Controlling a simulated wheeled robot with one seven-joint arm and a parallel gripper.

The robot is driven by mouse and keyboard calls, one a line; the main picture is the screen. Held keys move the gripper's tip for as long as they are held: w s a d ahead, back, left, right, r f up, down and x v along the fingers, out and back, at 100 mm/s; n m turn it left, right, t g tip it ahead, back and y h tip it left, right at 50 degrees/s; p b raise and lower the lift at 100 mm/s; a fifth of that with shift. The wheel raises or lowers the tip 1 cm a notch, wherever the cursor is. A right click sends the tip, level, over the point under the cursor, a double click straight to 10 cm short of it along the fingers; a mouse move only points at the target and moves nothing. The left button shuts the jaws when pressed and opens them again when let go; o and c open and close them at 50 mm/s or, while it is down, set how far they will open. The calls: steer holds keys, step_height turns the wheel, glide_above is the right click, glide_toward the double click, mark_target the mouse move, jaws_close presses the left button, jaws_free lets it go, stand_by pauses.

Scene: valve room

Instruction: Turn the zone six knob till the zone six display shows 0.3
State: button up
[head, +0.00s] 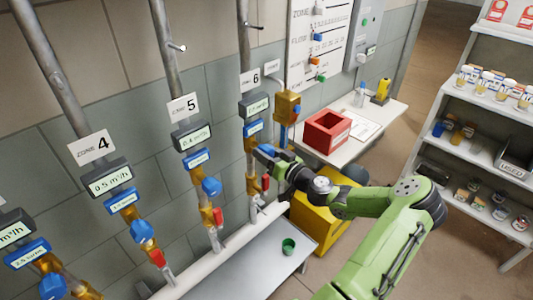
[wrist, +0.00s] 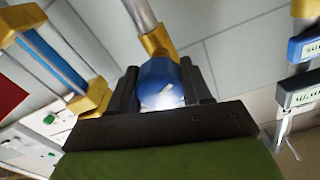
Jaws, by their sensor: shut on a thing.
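The zone six pipe (head: 245,60) carries a sign with a 6 (head: 255,78). Below the sign is the grey zone six display (head: 254,105); its digits are too small to read surely. A blue-labelled unit (head: 253,128) sits under it. In the wrist view the blue zone six knob (wrist: 160,84) sits on a brass fitting with a pale mark on its face. My gripper (wrist: 158,92) is shut on it, with one dark finger on each side. In the head view my gripper (head: 264,155) covers most of the knob.
Zones five (head: 190,105) and four (head: 90,147) stand left, with their own displays and blue knobs. Red-handled valves (head: 265,183) hang below.

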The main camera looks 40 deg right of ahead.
steer(key=m+p, duration=0.1)
steer(key=m, duration=0.3)
steer(key=shift+m, duration=0.3)
steer(key=shift+m+p, duration=0.85)
steer(key=shift+m, duration=0.95)
steer(key=o, duration=1)
steer(key=shift+o, duration=0.2)
steer(key=shift+s, duration=0.15)
